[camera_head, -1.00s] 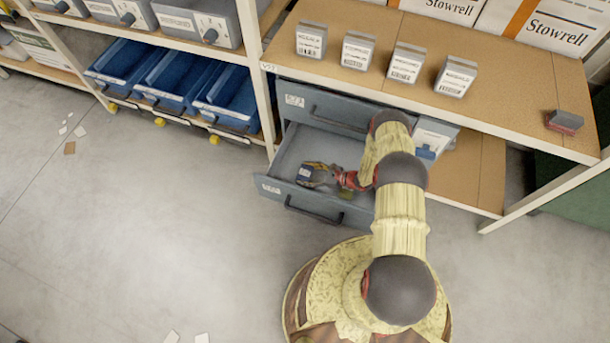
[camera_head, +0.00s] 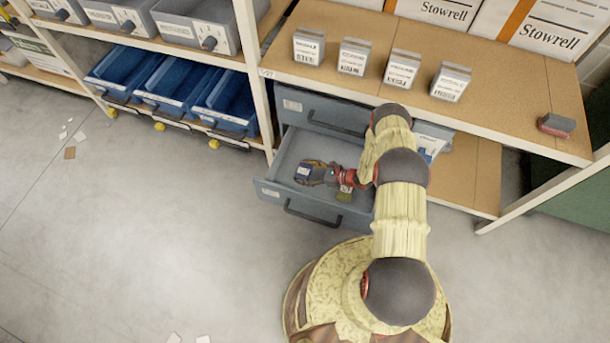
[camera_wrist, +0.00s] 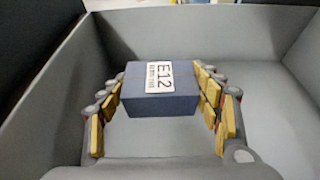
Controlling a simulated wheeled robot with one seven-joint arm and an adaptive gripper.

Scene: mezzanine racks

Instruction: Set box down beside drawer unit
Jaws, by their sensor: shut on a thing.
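A small dark blue box (camera_wrist: 160,97) with a white label reading E12 is between the yellow-padded fingers of my gripper (camera_wrist: 163,100) in the wrist view. My gripper is shut on it. In the head view the box (camera_head: 303,174) and my gripper (camera_head: 312,174) are inside or just above the open lower drawer (camera_head: 290,152) of the grey-blue drawer unit (camera_head: 330,112). The grey drawer walls surround them in the wrist view. I cannot tell whether the box touches the drawer floor.
Several small labelled boxes (camera_head: 353,56) stand in a row on the wooden shelf (camera_head: 500,110) above the drawer unit. A red and dark block (camera_head: 556,125) lies at its right. Blue bins (camera_head: 225,100) stand left of the unit.

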